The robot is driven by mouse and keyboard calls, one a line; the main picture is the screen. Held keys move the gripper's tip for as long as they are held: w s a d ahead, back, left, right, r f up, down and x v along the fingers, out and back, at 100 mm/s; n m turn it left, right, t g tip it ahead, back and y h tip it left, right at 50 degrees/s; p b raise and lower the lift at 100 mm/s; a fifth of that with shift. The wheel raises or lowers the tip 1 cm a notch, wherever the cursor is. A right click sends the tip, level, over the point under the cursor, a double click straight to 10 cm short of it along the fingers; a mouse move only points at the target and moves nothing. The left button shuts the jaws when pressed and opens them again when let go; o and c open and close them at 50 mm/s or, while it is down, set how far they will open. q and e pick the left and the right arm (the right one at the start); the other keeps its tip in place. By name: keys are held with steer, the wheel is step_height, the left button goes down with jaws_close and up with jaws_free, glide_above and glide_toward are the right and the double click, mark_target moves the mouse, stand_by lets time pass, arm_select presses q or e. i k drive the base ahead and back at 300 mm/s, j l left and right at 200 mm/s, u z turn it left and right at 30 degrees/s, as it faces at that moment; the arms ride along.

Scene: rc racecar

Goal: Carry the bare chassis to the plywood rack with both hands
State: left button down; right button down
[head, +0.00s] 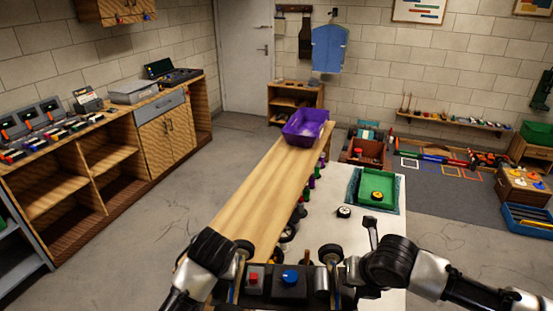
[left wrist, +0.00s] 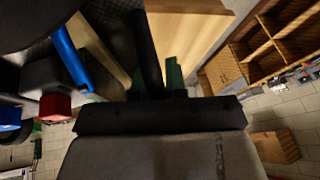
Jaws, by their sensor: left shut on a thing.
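The bare chassis (head: 288,283) is at the bottom of the head view, dark and long, with a red block, a blue knob and dark wheels. My left gripper (head: 238,272) is shut on its left end; the left wrist view shows the gripper (left wrist: 160,85) close up with the red and blue parts beside it. My right gripper (head: 362,252) is at the chassis's right end; its jaw opening and contact are unclear. A plywood-coloured shelf unit (head: 85,200) stands at the left; I cannot tell whether it is the rack.
A long wooden bench top (head: 255,195) runs away from me, with a purple bin (head: 306,127) at its far end. A white table (head: 340,195) holds a green tray (head: 377,188) and a loose wheel (head: 344,212). Open grey floor (head: 200,165) lies between bench and shelves.

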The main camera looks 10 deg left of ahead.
mark_target(249, 222)
steer(key=i+j, duration=0.7)
steer(key=i, duration=0.2)
